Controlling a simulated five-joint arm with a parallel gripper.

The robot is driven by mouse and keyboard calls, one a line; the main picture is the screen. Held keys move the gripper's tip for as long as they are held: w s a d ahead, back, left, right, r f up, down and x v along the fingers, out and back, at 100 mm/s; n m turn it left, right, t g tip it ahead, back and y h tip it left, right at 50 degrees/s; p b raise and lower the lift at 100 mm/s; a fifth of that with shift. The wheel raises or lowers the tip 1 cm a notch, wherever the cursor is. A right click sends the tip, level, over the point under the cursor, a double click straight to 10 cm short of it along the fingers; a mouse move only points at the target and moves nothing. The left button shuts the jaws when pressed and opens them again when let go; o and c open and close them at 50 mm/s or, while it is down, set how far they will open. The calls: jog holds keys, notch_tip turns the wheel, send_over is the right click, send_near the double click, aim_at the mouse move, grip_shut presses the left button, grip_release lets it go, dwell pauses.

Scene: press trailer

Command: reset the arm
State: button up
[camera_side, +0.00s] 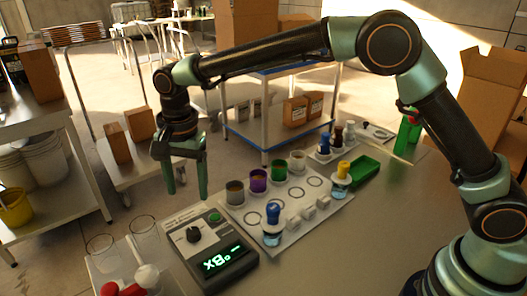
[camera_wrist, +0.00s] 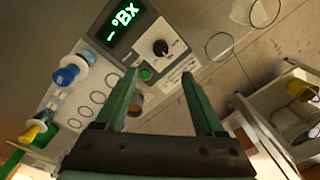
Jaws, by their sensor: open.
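My gripper (camera_side: 187,192) hangs from my arm at the left of centre in the side view. Its two green fingers point down and are spread apart, with nothing between them. It is above the table's back edge, behind and above the grey control box (camera_side: 208,246). In the wrist view, my gripper (camera_wrist: 159,74) is also open and empty. The control box (camera_wrist: 136,38) lies beyond its fingertips there, with a lit green display, a dark knob (camera_wrist: 160,47) and a green button (camera_wrist: 145,74).

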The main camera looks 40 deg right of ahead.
jog(key=s+d+r+n+t, duration=0.1)
jog(key=s+d+r+n, duration=0.15)
jog(key=d+r, duration=0.4)
jog(key=s+d+r+n+t, duration=0.1)
jog(key=s+d+r+n, duration=0.2)
jog(key=d, duration=0.6)
jog(key=s+d+n+t, duration=0.3)
jog(key=s+d+n, duration=0.1)
jog(key=s+d, duration=0.6)
jog(key=shift+s+d+f, duration=0.25)
jog(key=shift+s+d, duration=0.05)
jog(key=shift+s, duration=0.65)
